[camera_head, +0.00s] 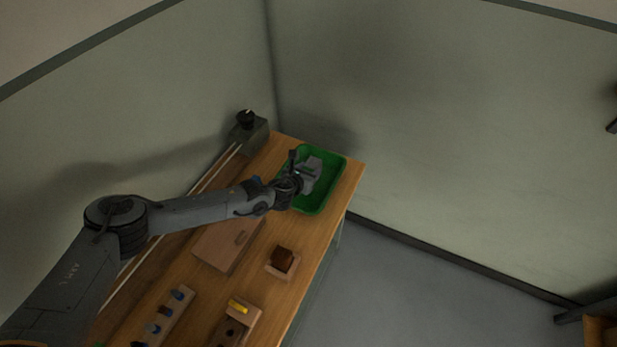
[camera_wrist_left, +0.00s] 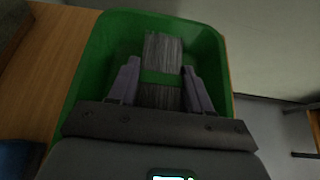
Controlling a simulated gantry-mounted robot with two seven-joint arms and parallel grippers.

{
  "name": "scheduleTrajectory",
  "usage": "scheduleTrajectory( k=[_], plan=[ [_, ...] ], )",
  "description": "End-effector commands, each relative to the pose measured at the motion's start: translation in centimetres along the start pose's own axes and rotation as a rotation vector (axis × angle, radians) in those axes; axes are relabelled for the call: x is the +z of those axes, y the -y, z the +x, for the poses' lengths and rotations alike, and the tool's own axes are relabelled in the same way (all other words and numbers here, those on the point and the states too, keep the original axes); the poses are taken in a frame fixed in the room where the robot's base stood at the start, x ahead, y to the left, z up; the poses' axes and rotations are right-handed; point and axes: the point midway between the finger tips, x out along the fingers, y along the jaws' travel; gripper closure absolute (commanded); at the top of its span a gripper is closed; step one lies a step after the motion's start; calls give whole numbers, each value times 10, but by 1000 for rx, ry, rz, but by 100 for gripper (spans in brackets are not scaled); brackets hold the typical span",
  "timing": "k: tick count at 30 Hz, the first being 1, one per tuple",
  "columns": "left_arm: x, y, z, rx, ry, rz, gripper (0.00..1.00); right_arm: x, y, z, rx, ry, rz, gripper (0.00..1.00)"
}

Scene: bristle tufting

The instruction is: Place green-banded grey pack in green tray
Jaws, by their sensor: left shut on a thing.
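The green tray (camera_head: 330,190) stands at the far right corner of the wooden bench, and it also shows in the left wrist view (camera_wrist_left: 92,75). My left gripper (camera_head: 309,174) is over the tray. In the left wrist view my left gripper (camera_wrist_left: 160,85) is shut on the grey pack (camera_wrist_left: 163,52), one finger on each side of its green band (camera_wrist_left: 161,78). The pack is within the tray's outline. I cannot tell whether it touches the tray floor. My right gripper is not in view.
The wooden bench (camera_head: 283,220) carries a flat brown box (camera_head: 225,243), a small holder with a dark brown block (camera_head: 283,260), a yellow piece (camera_head: 239,306) and a rack of dark pegs (camera_head: 165,318). A grey device with a black knob (camera_head: 248,130) stands at the back corner near the walls.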

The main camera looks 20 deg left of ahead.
Motion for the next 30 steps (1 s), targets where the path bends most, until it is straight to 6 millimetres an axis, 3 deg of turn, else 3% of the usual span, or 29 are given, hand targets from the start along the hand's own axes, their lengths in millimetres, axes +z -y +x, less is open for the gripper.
scheduleTrajectory(
  k=[6, 19, 20, 21, 24, 30],
  plan=[
    [-25, 0, 14, 1, 0, 0, 84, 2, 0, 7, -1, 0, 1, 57],
    [-30, 0, 16, 0, 1, -1, 84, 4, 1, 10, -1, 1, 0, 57],
    [-29, 0, 16, 0, 0, 0, 48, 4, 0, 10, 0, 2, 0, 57],
    [-29, 0, 16, 0, 0, 0, 42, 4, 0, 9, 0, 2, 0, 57],
    [-29, 0, 16, 0, 0, 0, 27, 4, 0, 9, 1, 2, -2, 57],
    [-28, 1, 16, 0, 0, 0, 26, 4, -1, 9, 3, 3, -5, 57]
  ],
)
